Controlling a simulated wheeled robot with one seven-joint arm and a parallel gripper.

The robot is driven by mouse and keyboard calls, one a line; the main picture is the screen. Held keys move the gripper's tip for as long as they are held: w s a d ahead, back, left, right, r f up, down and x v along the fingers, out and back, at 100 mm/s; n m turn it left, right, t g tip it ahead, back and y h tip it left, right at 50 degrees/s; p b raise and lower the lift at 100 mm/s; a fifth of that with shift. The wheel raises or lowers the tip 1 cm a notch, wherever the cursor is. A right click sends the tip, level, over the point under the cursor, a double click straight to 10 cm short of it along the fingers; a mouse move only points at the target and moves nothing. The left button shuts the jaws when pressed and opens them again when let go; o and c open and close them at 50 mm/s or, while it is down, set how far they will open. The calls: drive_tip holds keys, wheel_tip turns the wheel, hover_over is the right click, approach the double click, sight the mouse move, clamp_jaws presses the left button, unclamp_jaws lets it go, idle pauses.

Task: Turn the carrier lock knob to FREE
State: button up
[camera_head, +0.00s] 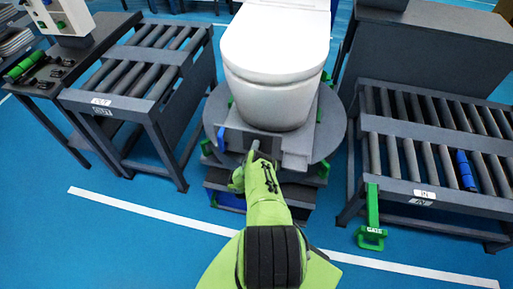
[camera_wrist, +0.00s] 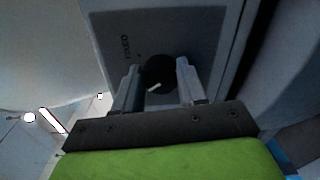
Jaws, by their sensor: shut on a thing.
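The carrier lock knob (camera_wrist: 159,72) is round and black with a white pointer line, seen in the wrist view on a dark grey panel (camera_wrist: 190,30). The pointer line lies toward the lower left of the picture. The word FIXED (camera_wrist: 126,48) is printed sideways to the knob's upper left; no FREE label can be read. My gripper (camera_wrist: 158,66) has one finger on each side of the knob and is shut on it. In the head view my gripper (camera_head: 255,147) reaches the front of the carrier below the toilet; the knob is hidden there.
A white toilet (camera_head: 275,55) stands on the round grey carrier (camera_head: 333,125). Roller conveyors stand left (camera_head: 150,65) and right (camera_head: 425,125). A green GATE handle (camera_head: 372,215) is at the right conveyor's corner. The blue floor (camera_head: 130,235) in front is clear.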

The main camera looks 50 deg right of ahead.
drive_tip(key=shift+n, duration=0.6)
drive_tip(key=shift+p, duration=0.3)
drive_tip(key=o, duration=1.1)
drive_tip(key=shift+c, duration=0.2)
